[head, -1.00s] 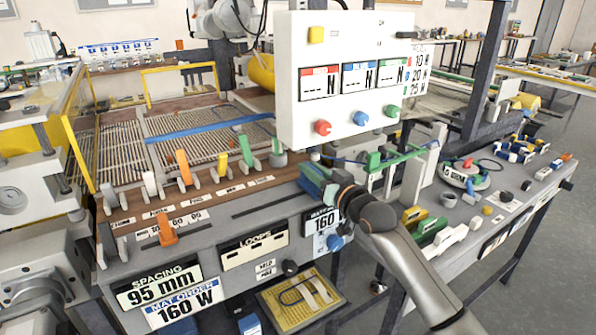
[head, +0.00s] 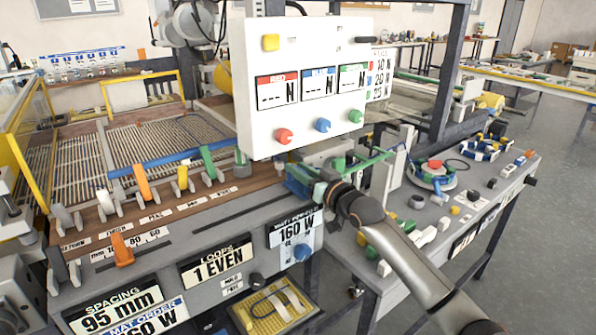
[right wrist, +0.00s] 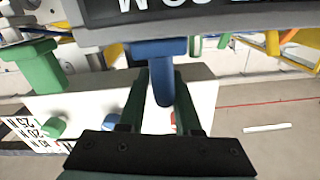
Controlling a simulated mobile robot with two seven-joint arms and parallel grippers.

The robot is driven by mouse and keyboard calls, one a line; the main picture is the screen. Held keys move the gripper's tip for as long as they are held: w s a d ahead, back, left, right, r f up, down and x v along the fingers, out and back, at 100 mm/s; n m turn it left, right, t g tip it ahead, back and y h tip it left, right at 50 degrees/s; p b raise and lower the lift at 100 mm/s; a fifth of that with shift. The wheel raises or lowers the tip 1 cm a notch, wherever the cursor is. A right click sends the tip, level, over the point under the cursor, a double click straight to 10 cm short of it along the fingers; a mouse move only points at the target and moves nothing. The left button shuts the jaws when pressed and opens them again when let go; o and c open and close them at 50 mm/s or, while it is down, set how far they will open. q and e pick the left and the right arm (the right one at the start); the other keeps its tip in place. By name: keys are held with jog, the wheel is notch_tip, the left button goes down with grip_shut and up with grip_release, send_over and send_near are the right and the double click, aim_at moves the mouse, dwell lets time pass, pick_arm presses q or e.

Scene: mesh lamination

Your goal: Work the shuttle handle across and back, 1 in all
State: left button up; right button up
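The blue shuttle handle (head: 297,187) stands at the right end of the slotted front panel. My right gripper (head: 318,190) reaches it from the right, and its fingers overlap the handle in the head view. In the right wrist view, the upright blue handle (right wrist: 162,85) lies between the two dark green fingers (right wrist: 161,100), which appear closed on its sides. A blue bar (head: 165,160) lies across the mesh behind the coloured levers. The loops display (head: 216,262) reads "1 EVEN". My left gripper is not in view.
A white control box (head: 307,85) with coloured knobs hangs just behind my right gripper. A green arm (head: 365,163) sticks out beside it. The right bench (head: 470,215) holds a round spool (head: 432,177) and small parts. Coloured levers (head: 142,182) stand left along the panel.

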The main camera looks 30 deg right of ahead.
jog(key=shift+o, duration=1.4)
jog(key=shift+d, duration=0.15)
jog(key=shift+o, duration=0.3)
jog(key=shift+s+f, duration=0.1)
jog(key=s+b, duration=0.1)
jog(key=s, duration=1.1)
jog(key=shift+s+d, duration=0.15)
jog(key=shift+d, duration=0.25)
jog(key=s+a+f+n+g, duration=0.1)
jog(key=s+a+f+g, duration=0.25)
jog(key=f, duration=0.85)
jog(key=s+a+f+g, duration=0.2)
jog(key=s+a+f, duration=0.3)
jog(key=f, duration=0.7)
jog(key=s+a+f+n+g+y+p, duration=0.1)
jog(key=s+a+f+n+g, duration=0.1)
jog(key=s+a+f, duration=1)
jog(key=shift+s+a+f+g, duration=0.35)
jog(key=shift+s+a+g, duration=0.1)
jog(key=shift+s+g, duration=0.25)
